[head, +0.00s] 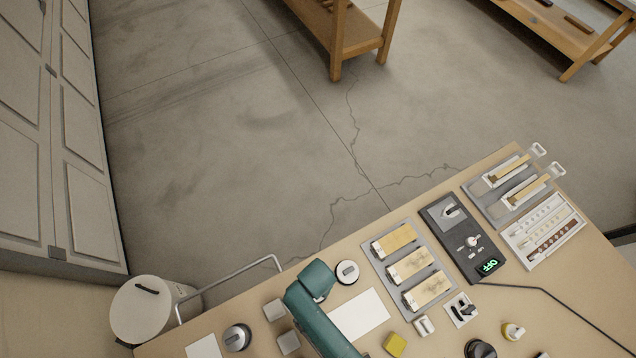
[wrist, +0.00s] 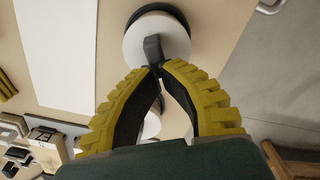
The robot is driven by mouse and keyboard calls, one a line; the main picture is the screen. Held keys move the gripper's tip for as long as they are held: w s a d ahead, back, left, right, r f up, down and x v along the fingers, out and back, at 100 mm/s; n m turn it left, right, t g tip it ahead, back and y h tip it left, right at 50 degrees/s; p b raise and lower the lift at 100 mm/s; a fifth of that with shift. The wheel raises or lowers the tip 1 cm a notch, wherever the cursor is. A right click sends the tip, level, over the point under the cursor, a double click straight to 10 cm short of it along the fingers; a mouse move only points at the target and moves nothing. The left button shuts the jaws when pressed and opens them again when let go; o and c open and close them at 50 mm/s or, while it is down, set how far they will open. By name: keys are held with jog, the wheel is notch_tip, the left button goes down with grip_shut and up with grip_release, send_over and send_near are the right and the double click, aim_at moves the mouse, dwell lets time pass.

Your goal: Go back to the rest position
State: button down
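My gripper (wrist: 158,67) shows in the wrist view with two yellow ribbed fingers, dark on the inside. In the wrist view the tips overlap the end of the black handle on a white round piece (wrist: 174,42). The fingers are hidden in the head view.
The bench (head: 285,285) carries a tray of wooden blocks (head: 395,241), a black box reading OFF (head: 460,235), a white sheet (head: 359,314), a yellow block (head: 395,345) and grey cubes (head: 275,310). A metal rail (head: 235,276) and white bin (head: 141,310) stand at left. Open floor lies beyond.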

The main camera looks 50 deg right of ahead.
dwell(0.4)
notch_tip(320, 180, up, 7)
jog(key=p, duration=0.7)
jog(key=shift+p, duration=0.35)
dwell(0.4)
